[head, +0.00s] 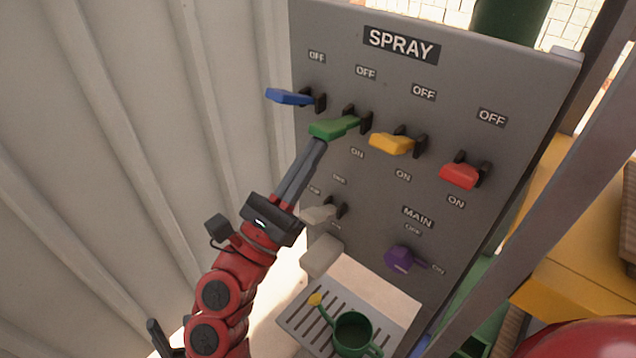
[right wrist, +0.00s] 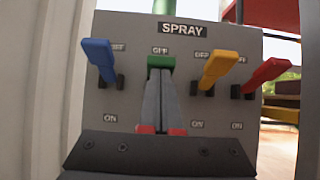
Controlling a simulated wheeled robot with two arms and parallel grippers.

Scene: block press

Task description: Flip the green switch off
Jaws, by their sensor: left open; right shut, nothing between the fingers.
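The green switch (head: 336,127) is on the grey SPRAY panel, second from the left in the upper row. Its handle sticks out from the panel, between its OFF label above and its ON label below. In the right wrist view the green handle (right wrist: 160,61) is at the tips of my fingers. My right gripper (head: 318,146) is shut and empty, its tips right under the green handle, touching or nearly so. A dark piece, which looks like my left gripper (head: 157,338), shows at the bottom left, well away from the panel and mostly out of frame.
A blue switch (head: 288,97) is left of the green one; yellow (head: 391,143) and red (head: 459,176) switches are to its right. Lower are a pale switch (head: 318,215) and a purple switch (head: 400,259). A green watering can (head: 353,335) stands on a slatted tray (head: 292,322). A corrugated wall borders the left.

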